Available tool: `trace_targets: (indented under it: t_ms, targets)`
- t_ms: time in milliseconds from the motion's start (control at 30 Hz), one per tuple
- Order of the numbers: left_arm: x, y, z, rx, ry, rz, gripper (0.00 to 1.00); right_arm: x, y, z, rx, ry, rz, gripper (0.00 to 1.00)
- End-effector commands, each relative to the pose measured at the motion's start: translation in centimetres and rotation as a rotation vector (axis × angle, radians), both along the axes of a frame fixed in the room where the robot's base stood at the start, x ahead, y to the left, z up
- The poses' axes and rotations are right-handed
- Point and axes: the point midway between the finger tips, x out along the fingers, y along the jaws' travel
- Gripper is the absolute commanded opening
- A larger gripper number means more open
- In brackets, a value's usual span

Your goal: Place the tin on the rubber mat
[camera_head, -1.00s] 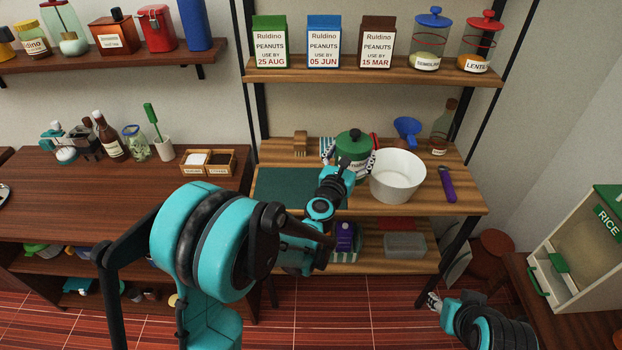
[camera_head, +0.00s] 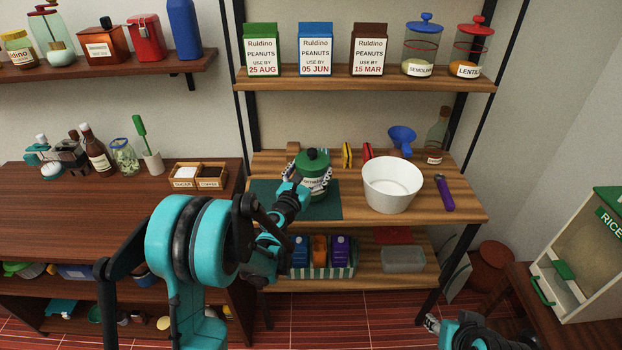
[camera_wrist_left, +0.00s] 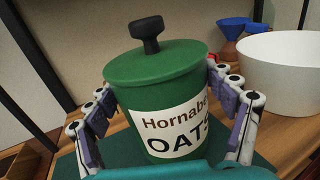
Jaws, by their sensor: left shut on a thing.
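The tin (camera_head: 313,163) is green with a lid, a dark knob and a white label reading "Hornabe… OATS" in the left wrist view (camera_wrist_left: 165,100). My left gripper (camera_head: 314,184) is shut on it, with fingers on both sides of its body in the left wrist view (camera_wrist_left: 160,88). The tin is upright over the dark green rubber mat (camera_head: 328,209) on the wooden shelf top. Its base is hidden, so I cannot tell whether it touches the mat. My right gripper (camera_head: 432,321) is low at the bottom right, away from the tin; its jaw state is unclear.
A white bowl (camera_head: 391,186) stands just right of the mat, with a purple-handled tool (camera_head: 445,193) beyond it. A blue funnel (camera_head: 402,138) and a bottle (camera_head: 437,140) stand behind. Upright red and yellow items (camera_head: 347,154) are behind the tin. A loaded shelf (camera_head: 370,84) hangs above.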

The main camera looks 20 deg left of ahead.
Motion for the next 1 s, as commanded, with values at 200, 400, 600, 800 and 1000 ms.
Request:
trace_targets:
  t_ms: [200,400,600,800,1000]
  targets:
    - [0.0,0.0,-2.4,0.000,0.000,0.000,0.34,0.0,0.0,-1.4,0.000,0.000,0.000,0.40]
    - [0.0,0.0,-2.3,0.000,0.000,0.000,0.34,0.0,0.0,-1.3,0.000,0.000,0.000,0.40]
    - [0.0,0.0,-2.5,0.000,0.000,0.001,1.00,0.0,0.0,-1.5,0.000,0.000,0.000,0.40]
    - [0.0,0.0,-2.5,0.000,0.000,0.001,1.00,0.0,0.0,-1.5,0.000,0.000,0.000,0.40]
    - [0.0,0.0,-2.1,0.000,0.000,0.001,1.00,0.0,0.0,-1.1,0.000,0.000,0.000,0.40]
